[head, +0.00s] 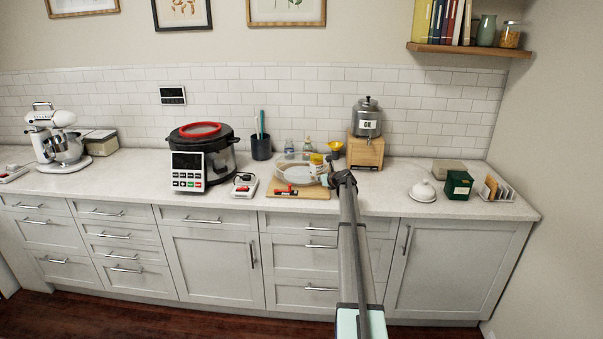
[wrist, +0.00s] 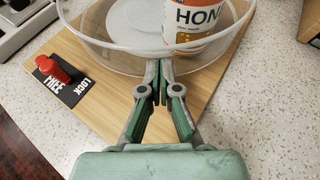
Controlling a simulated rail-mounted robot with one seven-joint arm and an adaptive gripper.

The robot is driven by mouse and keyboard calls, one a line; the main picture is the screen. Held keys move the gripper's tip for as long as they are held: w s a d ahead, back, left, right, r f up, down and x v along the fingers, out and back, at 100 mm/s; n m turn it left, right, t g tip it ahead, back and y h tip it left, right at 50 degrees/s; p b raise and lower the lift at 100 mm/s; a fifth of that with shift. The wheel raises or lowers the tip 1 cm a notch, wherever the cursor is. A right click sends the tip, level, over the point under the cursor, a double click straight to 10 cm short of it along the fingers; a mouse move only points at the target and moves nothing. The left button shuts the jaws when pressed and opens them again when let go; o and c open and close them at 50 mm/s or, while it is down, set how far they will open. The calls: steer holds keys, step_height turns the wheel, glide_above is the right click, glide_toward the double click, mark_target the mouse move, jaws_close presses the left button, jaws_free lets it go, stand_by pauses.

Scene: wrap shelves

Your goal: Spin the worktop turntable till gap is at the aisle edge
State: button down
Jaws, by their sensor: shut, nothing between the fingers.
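The turntable (head: 284,174) is a round tray with a clear raised rim on a wooden board (head: 275,192) on the worktop. In the wrist view its rim (wrist: 95,42) shows close up, with an orange jar (wrist: 184,18) lettered "HON" standing inside. I cannot make out the gap in the rim. My gripper (wrist: 163,72) is shut and empty, its fingertips at the near side of the rim; I cannot tell whether they touch it. A red lever (wrist: 60,68) sits on a black plate marked FREE and LOCK at the board's left; its setting is unclear.
A small white device (head: 244,186) and a large cooker (head: 203,150) stand left of the board. A dispenser on a wooden stand (head: 367,152) is behind right. Bottles stand behind the turntable. The worktop right of my arm is clear up to a white domed dish (head: 422,191).

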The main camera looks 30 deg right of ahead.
steer(key=shift+w+d, duration=0.1)
steer(key=shift+d, duration=0.4)
steer(key=shift+s+a, duration=0.1)
steer(key=shift+s, duration=1.65)
steer(key=d+v, duration=0.1)
steer(key=v, duration=1.1)
steer(key=shift+a, duration=0.3)
